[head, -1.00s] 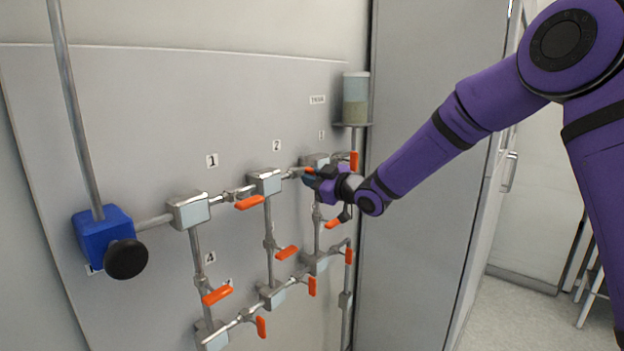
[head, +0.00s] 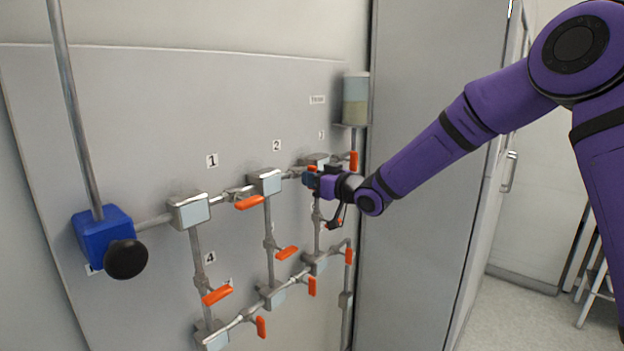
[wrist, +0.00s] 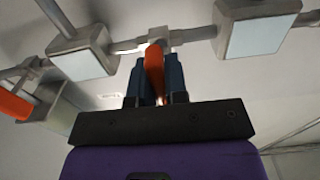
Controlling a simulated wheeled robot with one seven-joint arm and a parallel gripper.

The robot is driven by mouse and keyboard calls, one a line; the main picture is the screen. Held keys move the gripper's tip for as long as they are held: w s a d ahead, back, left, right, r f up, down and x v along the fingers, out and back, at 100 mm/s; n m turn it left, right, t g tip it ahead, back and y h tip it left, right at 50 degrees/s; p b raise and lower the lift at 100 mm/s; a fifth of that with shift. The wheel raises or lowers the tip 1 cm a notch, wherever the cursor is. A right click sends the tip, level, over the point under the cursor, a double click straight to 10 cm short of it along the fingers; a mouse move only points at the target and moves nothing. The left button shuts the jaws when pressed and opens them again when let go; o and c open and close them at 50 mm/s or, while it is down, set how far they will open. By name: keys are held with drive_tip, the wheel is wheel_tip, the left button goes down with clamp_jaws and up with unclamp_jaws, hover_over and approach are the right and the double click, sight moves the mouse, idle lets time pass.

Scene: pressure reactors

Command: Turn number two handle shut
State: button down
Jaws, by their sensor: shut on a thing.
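The number two handle is an orange lever on the pipe to the right of the valve block (head: 266,182) under label 2 (head: 276,145). In the head view my gripper (head: 309,179) covers most of it. In the wrist view the orange handle (wrist: 154,66) stands between the two blue fingers of my gripper (wrist: 155,84), which are shut on it. There the handle points towards my gripper, across the line of the pipe (wrist: 190,35). Its far end between the fingers is partly hidden.
Other orange handles sit close by, such as the one beside block 1 (head: 249,202) and one below (head: 287,252). A blue block with a black knob (head: 126,259) is at left. A clear cylinder (head: 355,100) and grey cabinet (head: 425,170) stand right of the panel.

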drive_tip(key=shift+f, duration=0.15)
drive_tip(key=c, duration=1.1)
unclamp_jaws()
drive_tip(key=shift+c, duration=0.2)
drive_tip(key=v, duration=1.1)
